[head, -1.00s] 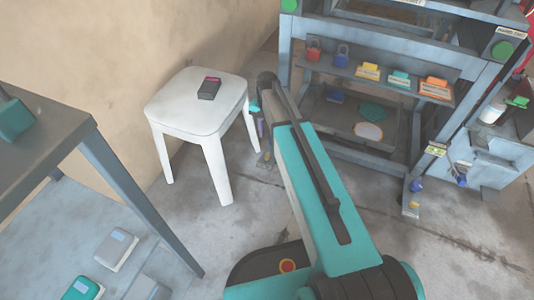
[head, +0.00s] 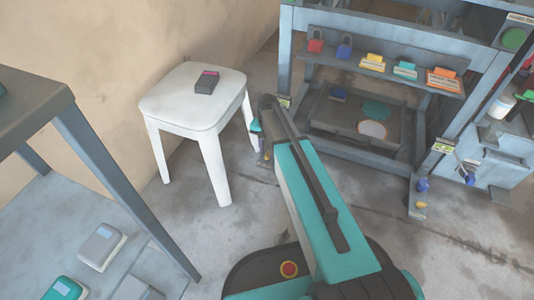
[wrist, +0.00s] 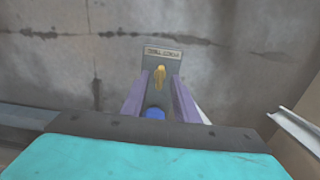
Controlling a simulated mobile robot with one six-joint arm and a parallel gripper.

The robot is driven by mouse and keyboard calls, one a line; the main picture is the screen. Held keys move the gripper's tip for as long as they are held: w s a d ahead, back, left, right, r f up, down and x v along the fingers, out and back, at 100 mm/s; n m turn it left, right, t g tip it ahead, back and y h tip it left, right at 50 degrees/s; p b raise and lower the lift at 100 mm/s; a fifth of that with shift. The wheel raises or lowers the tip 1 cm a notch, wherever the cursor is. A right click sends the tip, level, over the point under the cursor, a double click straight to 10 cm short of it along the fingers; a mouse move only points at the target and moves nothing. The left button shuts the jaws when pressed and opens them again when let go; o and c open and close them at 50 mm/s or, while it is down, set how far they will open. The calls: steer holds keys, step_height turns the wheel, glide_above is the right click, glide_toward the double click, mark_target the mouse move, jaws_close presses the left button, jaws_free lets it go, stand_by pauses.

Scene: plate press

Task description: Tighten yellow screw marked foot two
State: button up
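A yellow screw (wrist: 159,76) stands on a grey foot plate (wrist: 161,66) in the wrist view. A small label (wrist: 163,53) lies beyond it, but its text is too blurred and turned to read surely. My gripper (wrist: 161,79) is open, with its two purple fingers on either side of the screw and a gap showing. Whether the fingertips are above or level with the screw I cannot tell. A blue knob (wrist: 154,113) shows between the fingers, nearer the camera. In the head view my gripper (head: 259,139) is at the rack's left foot, where the arm hides much.
The right foot of the grey press rack (head: 287,75) bears another yellow screw (head: 420,205) below a blue knob (head: 422,184). A white stool (head: 185,110) with a dark device (head: 207,82) stands close left of my gripper. Open floor lies in front.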

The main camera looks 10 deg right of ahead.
steer(key=shift+f, duration=0.25)
jaws_close()
steer(key=shift+a+r+m+p, duration=0.15)
steer(key=shift+m+p, duration=0.35)
steer(key=shift+p, duration=0.5)
steer(key=m+p, duration=0.1)
steer(key=p, duration=0.2)
steer(key=shift+r+m, duration=0.1)
steer(key=shift+m, duration=0.3)
steer(key=m+p, duration=0.5)
steer(key=p, duration=0.2)
steer(key=m+p, duration=0.7)
steer(key=m, duration=0.1)
steer(key=m+p, duration=0.1)
steer(key=m, duration=0.1)
steer(key=shift+f, duration=0.25)
